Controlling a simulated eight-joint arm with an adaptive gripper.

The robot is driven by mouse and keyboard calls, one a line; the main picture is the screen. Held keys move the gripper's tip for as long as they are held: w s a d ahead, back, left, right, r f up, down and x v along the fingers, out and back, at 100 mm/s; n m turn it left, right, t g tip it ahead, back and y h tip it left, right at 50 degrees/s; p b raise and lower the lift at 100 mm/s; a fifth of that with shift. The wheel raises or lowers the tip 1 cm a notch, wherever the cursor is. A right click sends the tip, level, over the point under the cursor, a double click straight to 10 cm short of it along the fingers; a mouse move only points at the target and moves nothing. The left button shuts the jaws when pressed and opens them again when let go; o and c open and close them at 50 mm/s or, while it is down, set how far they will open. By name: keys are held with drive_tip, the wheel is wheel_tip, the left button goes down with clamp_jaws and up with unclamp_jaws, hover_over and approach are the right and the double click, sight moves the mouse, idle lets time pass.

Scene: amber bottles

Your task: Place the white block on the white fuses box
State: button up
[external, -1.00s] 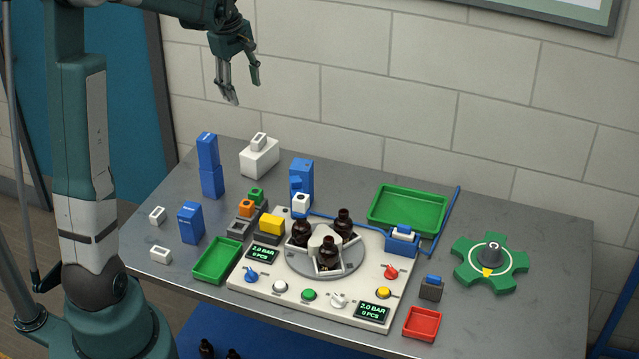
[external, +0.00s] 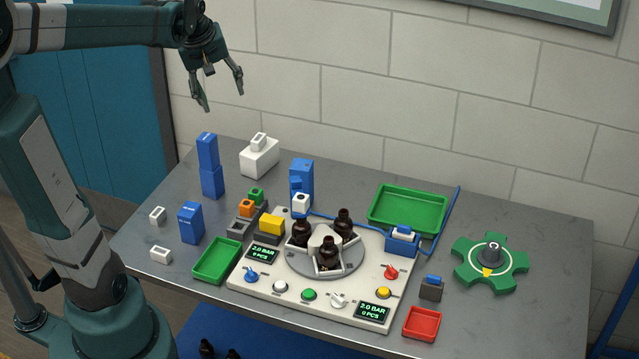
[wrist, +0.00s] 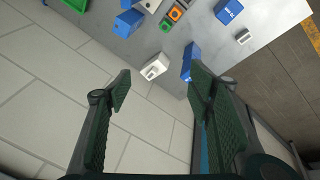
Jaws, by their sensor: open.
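Two small white blocks lie near the table's left edge, one farther back (external: 157,215) and one nearer the front (external: 160,254). One small white block also shows in the wrist view (wrist: 243,37). A larger white box (external: 262,163) stands at the back of the table with another small white block (external: 258,141) on top; I cannot read any label on it. The white box shows in the wrist view (wrist: 154,68) near the table's edge. My gripper (external: 222,98) is open and empty, high above the back left of the table. Its spread fingers show in the wrist view (wrist: 160,88).
Tall stacked blue boxes (external: 210,165) stand left of the white box, and a shorter blue box (external: 190,223) stands nearer the front. A blue unit (external: 302,174) stands to its right. The wall (external: 420,100) is close behind the table. A green tray (external: 217,262) lies front left.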

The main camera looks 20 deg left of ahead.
drive_tip(key=s+d+f+m+t, duration=0.1)
drive_tip(key=s+m, duration=0.2)
drive_tip(key=s, duration=0.7)
drive_tip(key=s+d+f+m+t, duration=0.1)
drive_tip(key=s+m, duration=0.3)
drive_tip(key=s, duration=0.5)
drive_tip(key=shift+s+f+t, duration=0.35)
drive_tip(key=shift+f+t, duration=0.15)
drive_tip(key=shift+f, duration=0.25)
